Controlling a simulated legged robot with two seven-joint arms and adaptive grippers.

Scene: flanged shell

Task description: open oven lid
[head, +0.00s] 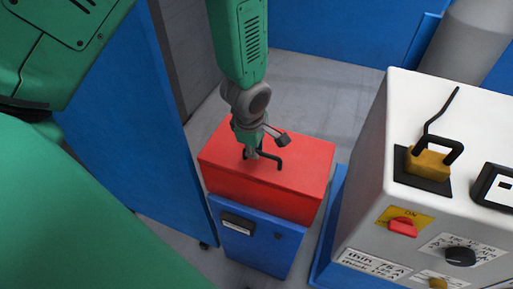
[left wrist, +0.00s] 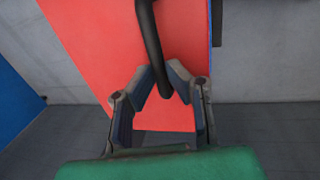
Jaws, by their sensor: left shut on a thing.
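The oven is a small box with a blue body (head: 262,248) and a red lid (head: 222,162). The lid rests on top of the body, and I see no clear gap between them. A dark bent handle (head: 277,160) stands on the lid's top. My left gripper (head: 256,152) reaches down from above and is shut on the handle. In the left wrist view the fingertips (left wrist: 166,82) close around the end of the dark handle bar (left wrist: 149,35), with the red lid behind. The fingers partly hide the handle in the head view. My right gripper is not in view.
A white machine (head: 374,165) with knobs, labels and a black-handled yellow block (head: 429,163) stands close at the right of the oven. A blue panel (head: 130,110) stands at the left. Grey floor (head: 318,85) is clear behind the oven.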

